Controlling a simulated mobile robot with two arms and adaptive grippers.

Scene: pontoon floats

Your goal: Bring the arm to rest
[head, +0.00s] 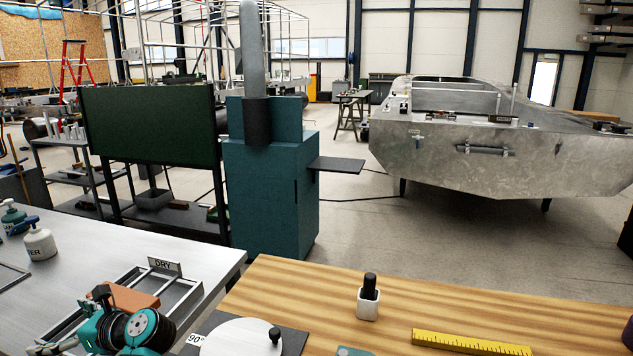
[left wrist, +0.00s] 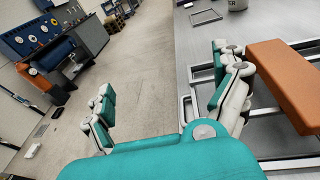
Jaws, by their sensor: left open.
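My left arm comes in at the lower left of the head view, with its gripper (head: 82,320) over the near part of the grey table. In the left wrist view the two fingers of this gripper (left wrist: 163,88) stand wide apart with nothing between them. An orange block (head: 132,298) lies on a metal frame rack marked DRY (head: 188,295), beside the gripper. The block also shows in the left wrist view (left wrist: 290,82), just right of the right finger and apart from it as far as I can see. My right gripper is not in view.
A teal machine (head: 270,195) stands behind. Open floor lies beyond.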

